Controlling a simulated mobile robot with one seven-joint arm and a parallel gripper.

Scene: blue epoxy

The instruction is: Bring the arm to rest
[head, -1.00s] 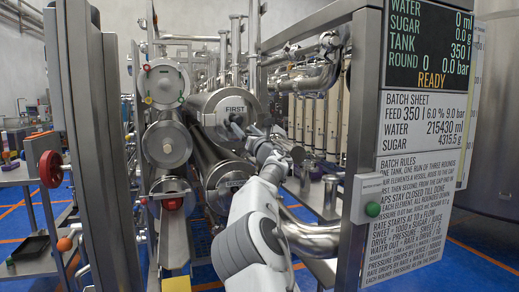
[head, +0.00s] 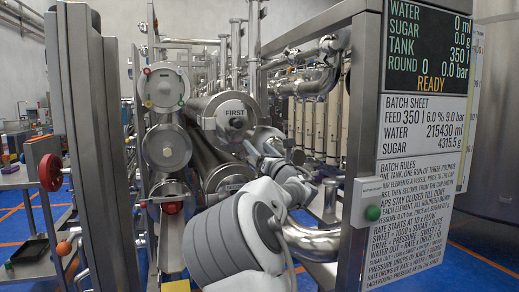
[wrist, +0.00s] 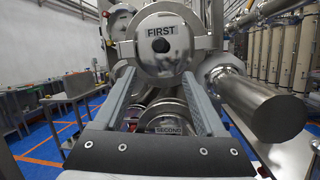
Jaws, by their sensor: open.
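My gripper (head: 249,152) is in the middle of the head view, in front of the steel vessels, at the end of my white arm. In the wrist view its two grey fingers (wrist: 158,78) are spread wide with nothing between them. Beyond them is the round steel cap labelled FIRST (wrist: 161,45), with a dark hole at its centre. The cap labelled SECOND (wrist: 165,122) shows lower, between the fingers and partly hidden by the gripper body. The FIRST cap also shows in the head view (head: 235,112), left of and above my gripper.
A steel panel with a display reading READY (head: 417,50) and a green button (head: 373,213) stands close on the right. A tall steel post (head: 97,160) stands on the left, beside a red handwheel (head: 50,172). Steel pipes (head: 312,240) run close right of my arm.

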